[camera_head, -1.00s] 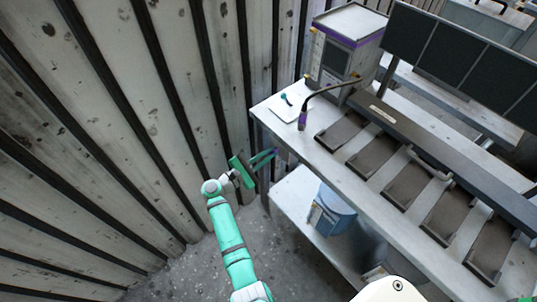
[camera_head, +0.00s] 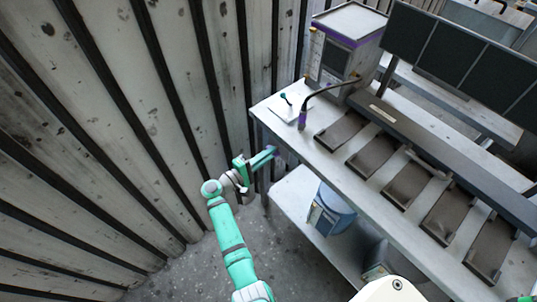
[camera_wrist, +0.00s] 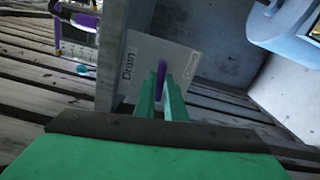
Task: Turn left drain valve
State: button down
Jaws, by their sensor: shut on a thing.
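The drain valve's purple handle (camera_wrist: 162,74) stands upright in front of a pale plate (camera_wrist: 185,62) marked "Drain" and "Common" in the wrist view. My gripper (camera_wrist: 163,92) is shut on this handle, with one green finger on each side of it. In the head view my gripper (camera_head: 270,154) is at the near left end of the workbench (camera_head: 290,150), just below the top's edge. The handle is too small and covered there to make out clearly. The valve body behind the fingers is hidden.
A ribbed wall (camera_head: 110,120) runs close along the left of my arm. A blue bucket (camera_head: 338,205) stands on the lower shelf (camera_head: 292,200); it also shows in the wrist view (camera_wrist: 285,28). A purple-trimmed box (camera_head: 345,50) stands on the bench. Bare floor (camera_head: 215,270) lies below my arm.

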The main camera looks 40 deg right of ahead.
jog(key=shift+m, duration=0.7)
jog(key=c, duration=1.8)
grip_release()
jog(key=a, duration=0.7)
jog(key=s+a, duration=0.1)
jog(key=a, duration=0.3)
